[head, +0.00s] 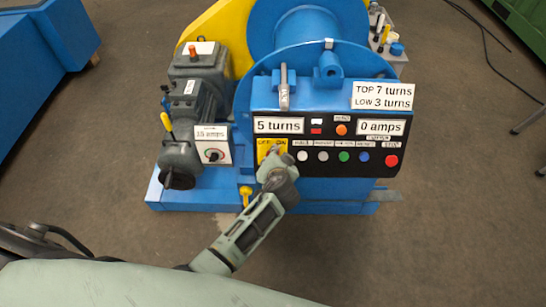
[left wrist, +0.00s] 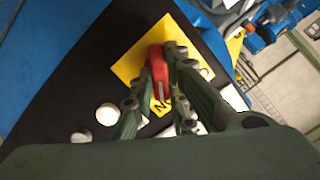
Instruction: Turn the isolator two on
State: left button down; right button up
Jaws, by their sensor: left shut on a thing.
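The isolator's yellow plate (head: 264,146), marked OFF and ON, is on the black control panel at its left end. In the left wrist view the plate (left wrist: 130,66) carries a red switch handle (left wrist: 157,66). My left gripper (head: 275,157) is at the plate and covers much of it in the head view. In the left wrist view its fingers (left wrist: 157,82) stand on both sides of the red handle and are shut on it. The handle is hidden behind the gripper in the head view. My right gripper is not in view.
Right of the plate are several push buttons, including a green one (head: 343,156) and a red one (head: 391,160). Displays read "5 turns" (head: 278,125) and "0 amps" (head: 381,127). A grey gearbox (head: 197,75) and a dial box (head: 213,154) stand to the left.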

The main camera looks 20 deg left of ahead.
pick_arm(q)
jog(key=shift+d+m, duration=0.1)
jog(key=shift+m, duration=0.9)
jog(key=c, duration=1.7)
grip_release()
jog(key=v, duration=1.2)
jog(key=shift+d, duration=0.15)
jog(key=shift+f, duration=0.2)
